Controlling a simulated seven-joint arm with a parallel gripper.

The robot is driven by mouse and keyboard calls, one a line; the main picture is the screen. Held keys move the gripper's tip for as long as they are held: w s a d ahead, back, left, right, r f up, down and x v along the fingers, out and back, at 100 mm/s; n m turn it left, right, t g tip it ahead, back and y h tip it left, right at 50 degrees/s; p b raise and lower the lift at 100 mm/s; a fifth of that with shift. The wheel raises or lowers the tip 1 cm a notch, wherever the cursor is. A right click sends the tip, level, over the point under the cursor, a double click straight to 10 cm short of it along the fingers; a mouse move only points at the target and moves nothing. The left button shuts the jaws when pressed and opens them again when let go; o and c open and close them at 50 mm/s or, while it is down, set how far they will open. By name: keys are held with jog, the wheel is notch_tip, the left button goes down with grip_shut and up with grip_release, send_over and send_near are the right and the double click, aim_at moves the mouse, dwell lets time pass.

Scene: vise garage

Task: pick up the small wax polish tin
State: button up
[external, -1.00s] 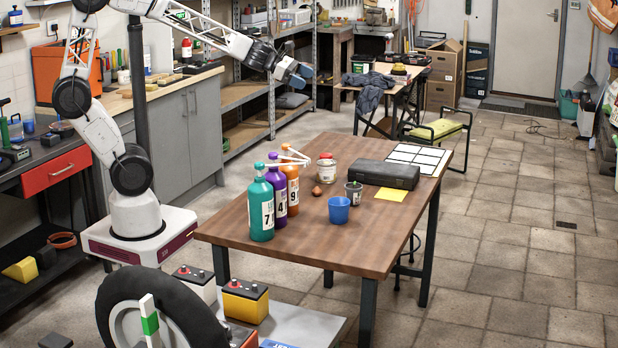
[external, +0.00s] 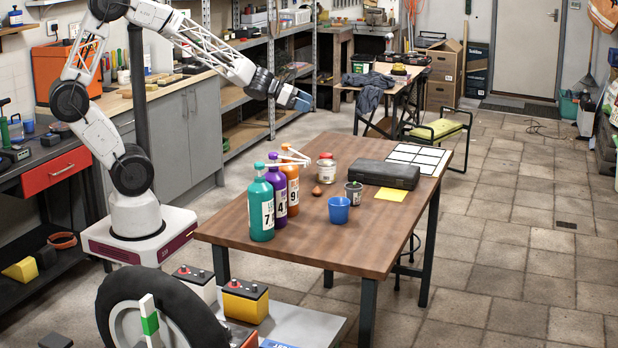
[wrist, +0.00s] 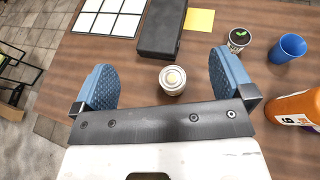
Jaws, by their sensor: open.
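Two small containers could be the wax polish tin, and I cannot read a label on either.
On the wooden table (external: 300,240) stand several tall bottles, such as a green one (external: 262,210), a blue cup (external: 339,210), a black case (external: 388,174), a yellow sheet (external: 392,195) and a white grid sheet (external: 418,158). The table's front right is clear.

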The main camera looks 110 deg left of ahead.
send_near(324, 168)
jog(key=a, duration=0.1)
jog(key=a+f, duration=0.2)
jog(key=a, duration=0.1)
jog(key=shift+w+a+f, duration=0.1)
jog(key=shift+w+f, duration=0.05)
jog(key=shift+w, duration=0.2)
jog(key=shift+w, duration=0.1)
jog(key=shift+x, duration=1.25)
jog(key=shift+w, duration=0.1)
jog(key=shift+x, duration=2.5)
jog(key=shift+f, duration=0.1)
jog(key=shift+c, duration=0.3)
jog(key=c, duration=1)
